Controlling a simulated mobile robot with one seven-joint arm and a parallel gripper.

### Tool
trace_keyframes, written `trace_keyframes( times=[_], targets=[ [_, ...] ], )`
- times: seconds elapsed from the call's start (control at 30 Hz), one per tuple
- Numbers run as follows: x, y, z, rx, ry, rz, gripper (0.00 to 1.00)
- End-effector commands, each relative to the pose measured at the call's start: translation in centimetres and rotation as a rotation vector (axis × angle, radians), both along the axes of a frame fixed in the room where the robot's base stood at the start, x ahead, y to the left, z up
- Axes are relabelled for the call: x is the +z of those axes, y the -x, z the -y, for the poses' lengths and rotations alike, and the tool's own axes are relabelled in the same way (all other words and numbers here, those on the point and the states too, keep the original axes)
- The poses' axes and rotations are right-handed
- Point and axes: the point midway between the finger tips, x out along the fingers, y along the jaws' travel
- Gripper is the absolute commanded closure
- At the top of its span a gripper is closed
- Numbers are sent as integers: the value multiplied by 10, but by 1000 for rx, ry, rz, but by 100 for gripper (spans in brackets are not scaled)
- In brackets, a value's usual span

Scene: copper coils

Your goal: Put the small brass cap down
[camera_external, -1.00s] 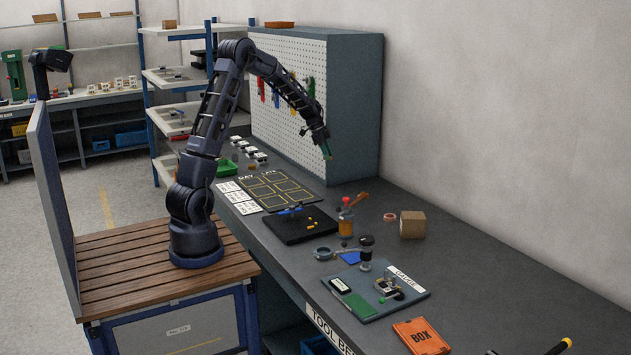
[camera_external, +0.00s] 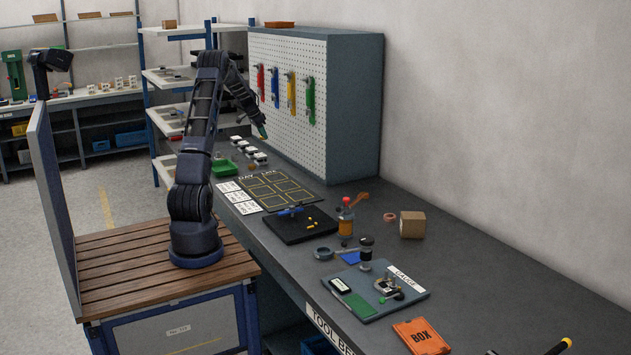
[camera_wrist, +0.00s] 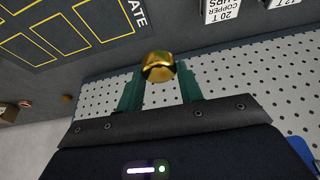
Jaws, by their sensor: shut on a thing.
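My gripper (camera_external: 263,132) is near the pegboard, in the air above the far part of the bench. In the wrist view my gripper (camera_wrist: 159,80) has its two green fingers shut on the small brass cap (camera_wrist: 158,66). The cap is shiny, gold and rounded, and sits at the fingertips. In the external view the cap is too small to make out clearly. It is held clear of the bench.
A dark mat with yellow outlined squares (camera_external: 292,194) lies nearer along the bench, with white cards (camera_external: 238,196) beside it. A green tray (camera_external: 224,168) and several white blocks (camera_external: 250,151) stand at the far end. The pegboard (camera_external: 300,136) with hanging tools rises close behind.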

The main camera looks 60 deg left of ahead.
Motion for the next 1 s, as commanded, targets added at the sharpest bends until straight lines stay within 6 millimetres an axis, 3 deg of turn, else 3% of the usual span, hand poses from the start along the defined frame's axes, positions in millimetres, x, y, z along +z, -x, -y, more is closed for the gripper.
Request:
trace_keyframes(
  times=[0.03,0.2,0.6,0.8,1.0],
  targets=[
    [1,12,-22,33,-1,0,86],
    [5,52,-84,139,0,0,86],
    [15,168,-212,370,0,0,86],
    [20,216,-252,453,0,1,86],
    [21,238,-268,489,0,0,86]
  ],
)
